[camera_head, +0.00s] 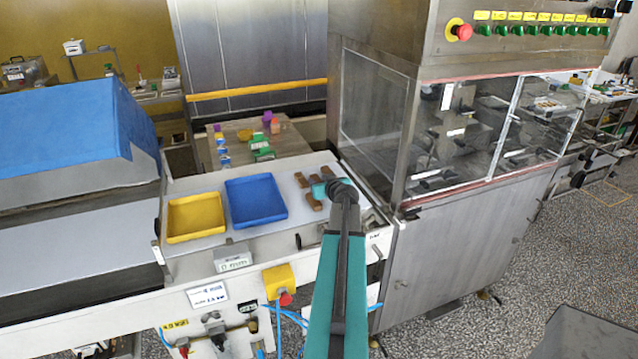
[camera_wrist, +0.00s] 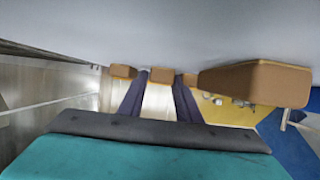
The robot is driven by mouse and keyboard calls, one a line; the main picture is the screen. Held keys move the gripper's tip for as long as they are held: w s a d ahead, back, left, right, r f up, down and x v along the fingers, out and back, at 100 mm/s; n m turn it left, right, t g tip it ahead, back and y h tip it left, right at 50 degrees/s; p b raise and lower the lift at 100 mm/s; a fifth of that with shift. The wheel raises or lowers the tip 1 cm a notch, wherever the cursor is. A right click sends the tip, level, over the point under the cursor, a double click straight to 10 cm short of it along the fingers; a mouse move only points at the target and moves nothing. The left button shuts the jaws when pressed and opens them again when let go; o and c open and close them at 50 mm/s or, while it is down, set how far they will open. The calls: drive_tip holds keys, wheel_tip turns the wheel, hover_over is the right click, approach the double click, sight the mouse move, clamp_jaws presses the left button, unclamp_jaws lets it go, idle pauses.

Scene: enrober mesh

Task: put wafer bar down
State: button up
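Several brown wafer bars lie on the white surface in the head view, one nearer the front (camera_head: 313,203) and one at the back (camera_head: 327,171). My gripper (camera_head: 318,189) is low among them, and its fingertips are hard to make out there. In the wrist view, which appears upside down, my gripper's two dark fingers (camera_wrist: 161,76) reach either side of a wafer bar (camera_wrist: 160,72) at the white surface. I cannot tell whether they touch its sides. Another bar (camera_wrist: 122,71) stands to the left, and a large near one (camera_wrist: 255,82) to the right.
A blue tray (camera_head: 256,201) and a yellow tray (camera_head: 196,217) lie left of the bars, both looking empty. The clear-walled machine (camera_head: 375,115) stands close on the right. A table with small coloured blocks (camera_head: 240,157) is behind. A blue hood (camera_head: 75,120) is at the left.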

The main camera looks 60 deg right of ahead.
drive_tip(key=shift+r+p, duration=0.2)
drive_tip(key=shift+p, duration=0.15)
drive_tip(key=shift+s+a+r+b, duration=0.1)
drive_tip(key=shift+s+a+b, duration=0.3)
drive_tip(key=shift+s, duration=0.15)
drive_tip(key=shift+b+v, duration=1.75)
drive_tip(key=shift+v, duration=3.6)
drive_tip(key=shift+o, duration=0.2)
drive_tip(key=shift+r, duration=0.1)
